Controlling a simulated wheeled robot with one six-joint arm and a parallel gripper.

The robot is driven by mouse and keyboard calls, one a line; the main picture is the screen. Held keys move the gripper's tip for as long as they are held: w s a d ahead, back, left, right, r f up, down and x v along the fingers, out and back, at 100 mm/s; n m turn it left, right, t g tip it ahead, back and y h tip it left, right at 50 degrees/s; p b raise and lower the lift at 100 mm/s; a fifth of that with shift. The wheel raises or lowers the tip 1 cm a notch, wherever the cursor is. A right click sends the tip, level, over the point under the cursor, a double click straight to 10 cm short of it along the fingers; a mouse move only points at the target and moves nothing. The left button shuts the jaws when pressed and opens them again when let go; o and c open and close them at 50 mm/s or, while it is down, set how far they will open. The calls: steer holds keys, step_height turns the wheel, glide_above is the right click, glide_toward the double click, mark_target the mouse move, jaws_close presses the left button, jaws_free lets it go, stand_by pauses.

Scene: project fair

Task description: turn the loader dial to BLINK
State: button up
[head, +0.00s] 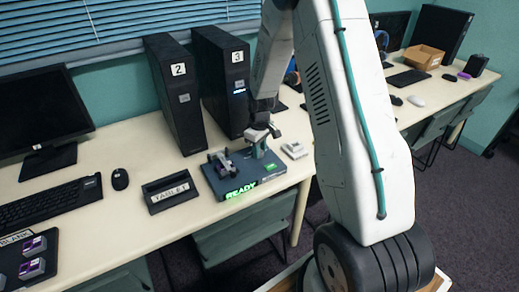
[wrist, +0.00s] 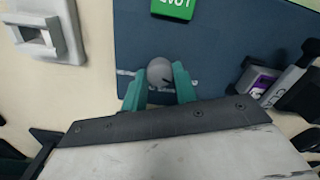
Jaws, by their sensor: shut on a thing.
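The loader (head: 262,180) is a dark blue-grey box on the desk with a green lit READY sign (head: 240,192) on its front. In the wrist view, the loader's top (wrist: 215,40) fills the middle. Its dial (wrist: 159,70) is a round grey knob with a dark mark toward its lower right. White lettering beside the dial is mostly covered and I cannot read it. My gripper (wrist: 160,82) has its two teal fingers closed on either side of the dial. In the head view my gripper (head: 258,146) points down over the loader; the dial is hidden there.
A purple-labelled cartridge (wrist: 262,84) sits in a clamp at the loader's side. A pale small device (head: 294,150) stands right of the loader. A TABLET holder (head: 170,193) is to the left. Towers 2 (head: 176,95) and 3 (head: 222,80) stand behind.

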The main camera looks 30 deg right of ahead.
stand_by(0.4)
steer(key=o, duration=1)
steer(key=shift+c, duration=0.2)
step_height(320, 180, up, 8)
steer(key=shift+d+f, duration=0.1)
